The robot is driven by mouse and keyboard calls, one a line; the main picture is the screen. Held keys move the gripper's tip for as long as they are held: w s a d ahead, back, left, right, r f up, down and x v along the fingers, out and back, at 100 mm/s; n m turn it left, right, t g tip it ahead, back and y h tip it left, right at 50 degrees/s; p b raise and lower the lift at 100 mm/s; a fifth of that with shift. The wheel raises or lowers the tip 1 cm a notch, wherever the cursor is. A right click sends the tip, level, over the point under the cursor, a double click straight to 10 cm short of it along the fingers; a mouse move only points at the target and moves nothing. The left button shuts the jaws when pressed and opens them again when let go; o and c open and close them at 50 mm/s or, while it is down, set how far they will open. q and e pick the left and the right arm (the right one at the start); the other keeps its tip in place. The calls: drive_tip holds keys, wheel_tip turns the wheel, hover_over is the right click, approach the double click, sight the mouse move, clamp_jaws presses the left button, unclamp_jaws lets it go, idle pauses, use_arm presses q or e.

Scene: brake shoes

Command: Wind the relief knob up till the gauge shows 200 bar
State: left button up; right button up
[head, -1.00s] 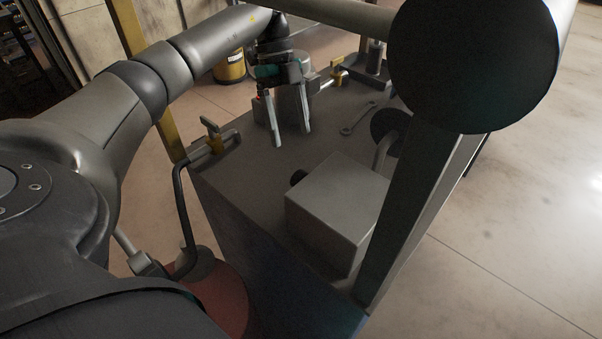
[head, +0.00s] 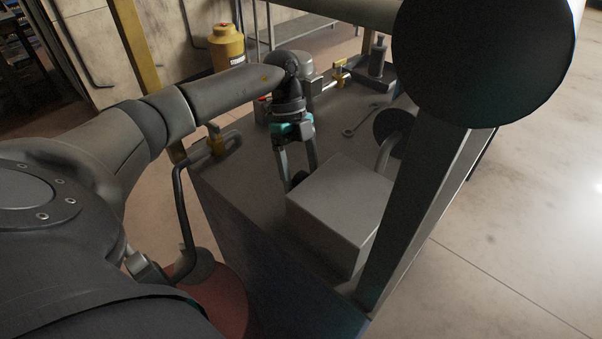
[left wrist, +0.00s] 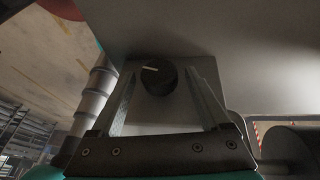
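The black relief knob (head: 299,178) sticks out of the far left side of a grey box (head: 338,205) on the grey bench top. In the left wrist view the knob (left wrist: 158,76) is round, with a white mark on its face. My left gripper (head: 298,176) is open, its fingers pointing down beside the box with the knob near the fingertips. In the left wrist view the knob lies between the two spread fingers, with a gap on each side. No gauge dial face is visible. My right gripper is not in view.
A dark disc (head: 395,132) with a bent pipe stands behind the box. A wrench (head: 360,121) lies on the bench. A yellow canister (head: 227,48) stands beyond.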

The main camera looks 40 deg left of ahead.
use_arm(q)
clamp_jaws()
idle(0.4)
drive_tip(key=shift+s+m+t+p, duration=0.3)
drive_tip(key=shift+t+p, duration=0.85)
drive_tip(key=shift+t, duration=0.15)
drive_tip(key=t, duration=0.1)
drive_tip(key=t+p, duration=0.1)
drive_tip(key=t, duration=0.1)
drive_tip(key=m+t, duration=0.1)
drive_tip(key=t, duration=0.1)
drive_tip(key=shift+s+f+h+p, duration=0.15)
drive_tip(key=shift+s+h+p, duration=0.25)
drive_tip(key=shift+f+t, duration=0.15)
drive_tip(key=shift+t, duration=1.05)
drive_tip(key=shift+m, duration=0.3)
drive_tip(key=shift+s+f+t+h+b, duration=0.15)
drive_tip(key=shift+t+h+b, duration=0.25)
drive_tip(key=shift+t, duration=0.3)
drive_tip(key=shift+m+t+b, duration=0.3)
drive_tip(key=shift+t+b, duration=0.05)
drive_tip(key=shift+t, duration=0.15)
